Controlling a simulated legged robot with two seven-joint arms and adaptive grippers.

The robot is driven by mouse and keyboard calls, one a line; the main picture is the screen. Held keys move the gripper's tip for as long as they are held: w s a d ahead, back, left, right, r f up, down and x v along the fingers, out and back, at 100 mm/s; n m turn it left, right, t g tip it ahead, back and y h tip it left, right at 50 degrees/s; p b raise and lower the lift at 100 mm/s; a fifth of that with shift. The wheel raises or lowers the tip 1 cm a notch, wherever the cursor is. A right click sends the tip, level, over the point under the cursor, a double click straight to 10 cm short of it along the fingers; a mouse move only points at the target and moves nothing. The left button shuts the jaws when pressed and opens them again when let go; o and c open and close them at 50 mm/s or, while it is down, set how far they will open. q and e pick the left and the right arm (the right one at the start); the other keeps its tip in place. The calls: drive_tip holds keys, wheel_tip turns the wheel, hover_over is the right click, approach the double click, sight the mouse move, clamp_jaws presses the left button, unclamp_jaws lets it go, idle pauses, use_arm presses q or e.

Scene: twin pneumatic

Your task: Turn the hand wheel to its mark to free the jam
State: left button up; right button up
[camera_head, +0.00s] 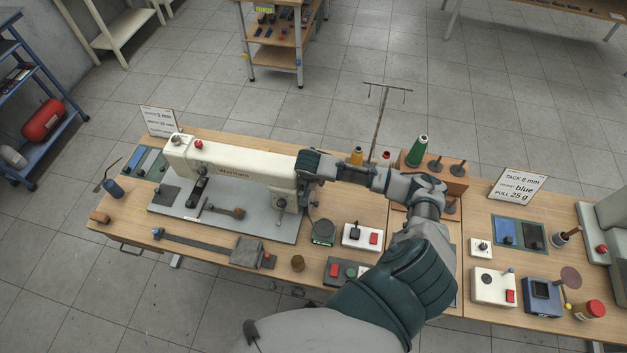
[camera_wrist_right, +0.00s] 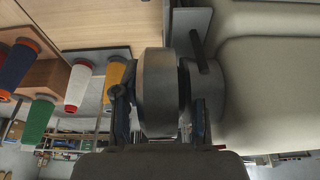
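The white sewing machine (camera_head: 235,162) stands on its grey bed plate at the left of the bench. My right arm reaches across from the bottom, and my right gripper (camera_head: 308,166) is at the machine's right end, hiding the hand wheel in the head view. In the right wrist view the dark grey hand wheel (camera_wrist_right: 158,92) stands between the two fingers of the right gripper (camera_wrist_right: 160,125), beside the machine's pale body (camera_wrist_right: 265,85). The fingers lie close along both sides; I cannot tell whether they press on it. No mark is visible on the wheel. My left gripper is out of view.
Thread cones, including a green one (camera_head: 417,151), stand on a wooden rack (camera_head: 450,186) right of my wrist, near a thin thread stand (camera_head: 378,125). A sign (camera_head: 517,186), switch boxes (camera_head: 493,287) and small tools occupy the bench. Its front left holds a grey sliding bar (camera_head: 200,243).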

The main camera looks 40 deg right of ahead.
drive_tip(key=v, duration=1.2)
drive_tip(key=shift+w+d, duration=0.1)
drive_tip(key=shift+f, duration=0.1)
